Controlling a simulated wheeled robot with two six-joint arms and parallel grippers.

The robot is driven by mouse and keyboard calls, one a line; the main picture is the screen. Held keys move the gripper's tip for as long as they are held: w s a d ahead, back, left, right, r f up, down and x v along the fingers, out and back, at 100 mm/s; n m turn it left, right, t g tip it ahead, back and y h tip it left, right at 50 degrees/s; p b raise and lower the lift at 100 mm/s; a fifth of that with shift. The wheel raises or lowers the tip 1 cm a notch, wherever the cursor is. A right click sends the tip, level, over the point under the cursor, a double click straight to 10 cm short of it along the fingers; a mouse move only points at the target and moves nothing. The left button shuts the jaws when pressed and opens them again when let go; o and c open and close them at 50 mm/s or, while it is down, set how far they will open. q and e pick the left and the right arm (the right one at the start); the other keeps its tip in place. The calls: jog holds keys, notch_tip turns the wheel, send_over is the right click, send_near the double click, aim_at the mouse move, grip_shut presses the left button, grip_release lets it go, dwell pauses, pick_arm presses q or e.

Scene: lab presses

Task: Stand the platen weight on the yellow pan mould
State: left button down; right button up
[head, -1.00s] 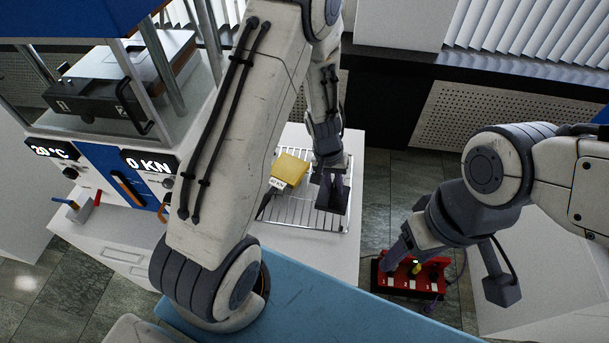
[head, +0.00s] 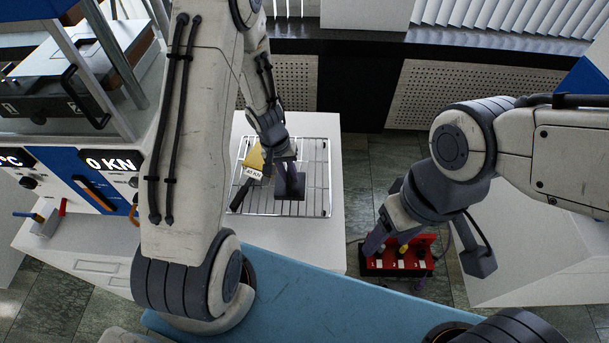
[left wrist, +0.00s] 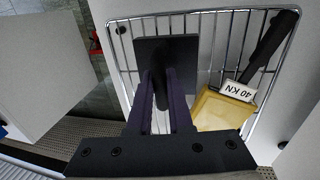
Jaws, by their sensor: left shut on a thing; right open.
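The platen weight (head: 289,190) is a dark flat plate with an upright post. My left gripper (head: 287,166) is shut on its post. The left wrist view also shows the plate (left wrist: 185,50) between and beyond the fingers (left wrist: 162,90). The yellow pan mould (head: 255,157), with a "40 KN" tag and dark handle, lies on the wire rack, just left of the weight. In the left wrist view the mould (left wrist: 218,112) is right of the fingers. I cannot tell whether the plate touches the rack. My right gripper (head: 376,243) is open beside a red block.
The wire rack (head: 318,205) lies on a white bench. A press (head: 75,85) with a "0 KN" display stands at the left. The red block (head: 415,262) with coloured pieces sits at the lower right. A blue surface (head: 290,300) is in front.

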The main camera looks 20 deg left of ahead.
pick_arm(q)
jog(key=shift+a+f, duration=0.2)
jog(key=shift+a, duration=0.1)
notch_tip(320, 180, down, 4)
jog(key=b, duration=0.3)
jog(key=shift+r, duration=0.1)
jog(key=c, duration=0.8)
grip_release()
jog(key=shift+s+f, duration=0.1)
jog(key=shift+f, duration=0.1)
jog(key=shift+c, duration=0.2)
jog(key=shift+r, duration=0.15)
